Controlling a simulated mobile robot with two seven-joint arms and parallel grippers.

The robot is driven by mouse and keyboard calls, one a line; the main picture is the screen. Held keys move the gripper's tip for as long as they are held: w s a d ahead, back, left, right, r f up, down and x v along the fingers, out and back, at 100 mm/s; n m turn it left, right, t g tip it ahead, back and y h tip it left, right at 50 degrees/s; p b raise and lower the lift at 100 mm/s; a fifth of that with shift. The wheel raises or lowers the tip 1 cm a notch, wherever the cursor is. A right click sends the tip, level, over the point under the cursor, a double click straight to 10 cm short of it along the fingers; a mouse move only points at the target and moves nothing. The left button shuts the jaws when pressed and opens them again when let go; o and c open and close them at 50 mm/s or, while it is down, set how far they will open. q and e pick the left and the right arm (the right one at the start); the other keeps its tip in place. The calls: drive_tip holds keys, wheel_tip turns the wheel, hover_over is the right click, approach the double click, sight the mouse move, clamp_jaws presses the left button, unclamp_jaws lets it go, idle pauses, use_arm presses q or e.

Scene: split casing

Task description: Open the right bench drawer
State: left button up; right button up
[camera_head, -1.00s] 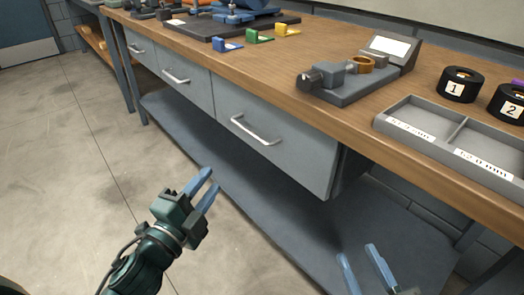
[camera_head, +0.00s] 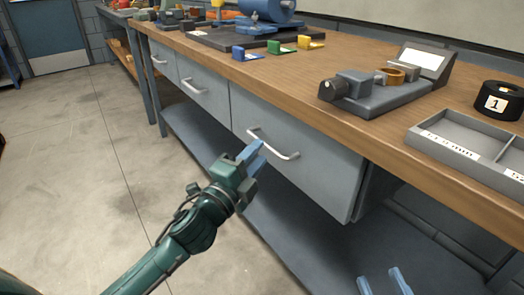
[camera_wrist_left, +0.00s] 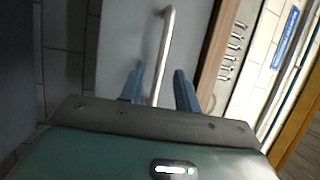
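The right bench drawer (camera_head: 290,155) is the wide grey front under the bench top and looks shut. Its silver bar handle (camera_head: 288,156) runs across the front; the handle also shows in the left wrist view (camera_wrist_left: 165,45). My left gripper (camera_head: 252,152) is at the left part of the handle in the head view. In the left wrist view its blue fingers (camera_wrist_left: 158,88) are apart, with the bar between them and a gap on each side. My right gripper (camera_head: 382,282) is low at the bottom edge, its two fingertips apart and empty; the rest of it is out of frame.
Two more drawers (camera_head: 203,88) are to the left, both shut. A lower shelf (camera_head: 195,130) runs under the bench. On the wooden top (camera_head: 300,80) are a grey fixture (camera_head: 370,95), a divided tray (camera_head: 465,140) and coloured blocks. The floor in front is clear.

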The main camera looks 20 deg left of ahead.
use_arm(q)
drive_tip(key=shift+x, duration=1.45)
drive_tip(key=shift+s, duration=0.1)
clamp_jaws()
